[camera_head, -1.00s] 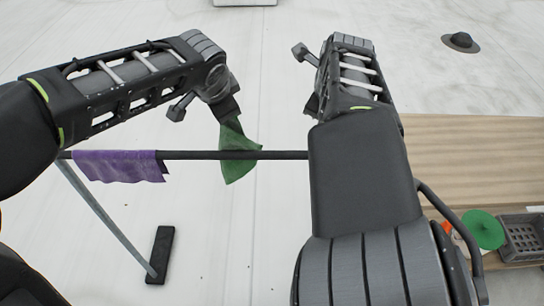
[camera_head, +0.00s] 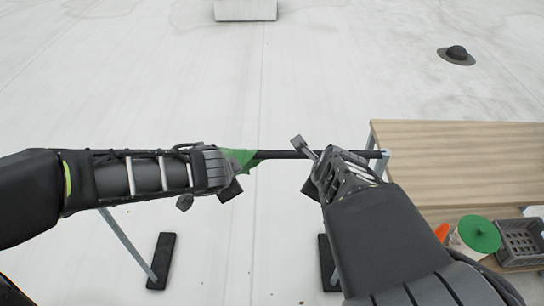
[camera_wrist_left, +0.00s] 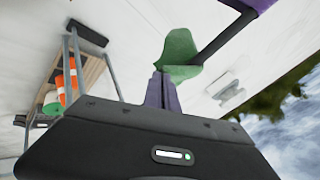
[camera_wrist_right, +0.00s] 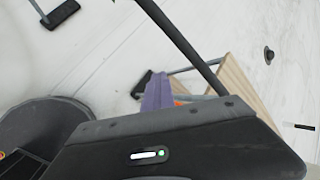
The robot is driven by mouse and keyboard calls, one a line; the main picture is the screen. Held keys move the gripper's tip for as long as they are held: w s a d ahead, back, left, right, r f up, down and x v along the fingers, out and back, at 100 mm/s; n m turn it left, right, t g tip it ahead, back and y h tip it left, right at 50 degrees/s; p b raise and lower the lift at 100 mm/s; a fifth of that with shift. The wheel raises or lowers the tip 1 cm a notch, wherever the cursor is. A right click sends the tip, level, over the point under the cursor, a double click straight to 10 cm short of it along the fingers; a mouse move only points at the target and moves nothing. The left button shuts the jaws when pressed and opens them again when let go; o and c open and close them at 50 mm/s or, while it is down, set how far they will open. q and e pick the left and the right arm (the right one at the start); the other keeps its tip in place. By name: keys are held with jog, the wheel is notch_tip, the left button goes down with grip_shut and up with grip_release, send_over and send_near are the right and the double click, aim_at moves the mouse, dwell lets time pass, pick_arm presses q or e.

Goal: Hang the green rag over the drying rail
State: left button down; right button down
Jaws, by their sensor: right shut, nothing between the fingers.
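The green rag (camera_head: 240,159) lies over the dark drying rail (camera_head: 278,154), left of the middle of the head view. The left wrist view shows the rag (camera_wrist_left: 180,50) bent over the rail right at my left fingertips. My left gripper (camera_wrist_left: 160,76) is on the near side of the rail; its narrow fingers look shut on the rag's edge, though the contact is partly hidden. My right gripper (camera_wrist_right: 157,76) is shut and empty, near the rail on its right part. In the head view both sets of fingertips are mostly hidden.
The rail stands on dark feet (camera_head: 161,260). At right are a wooden table (camera_head: 455,150), an orange cone (camera_head: 442,231), a round green object (camera_head: 480,234) and a grey crate (camera_head: 520,243).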

pick_arm(q)
jog(key=shift+s+f, duration=0.3)
jog(key=shift+f, duration=0.35)
pick_arm(e)
jog(key=shift+s+f, duration=0.3)
jog(key=shift+f, duration=0.3)
pick_arm(q)
jog(key=c, duration=1.4)
grip_release()
pick_arm(e)
jog(key=c, duration=1.4)
grip_release()
pick_arm(q)
jog(key=shift+s, duration=0.1)
pick_arm(e)
jog(key=shift+s, duration=0.1)
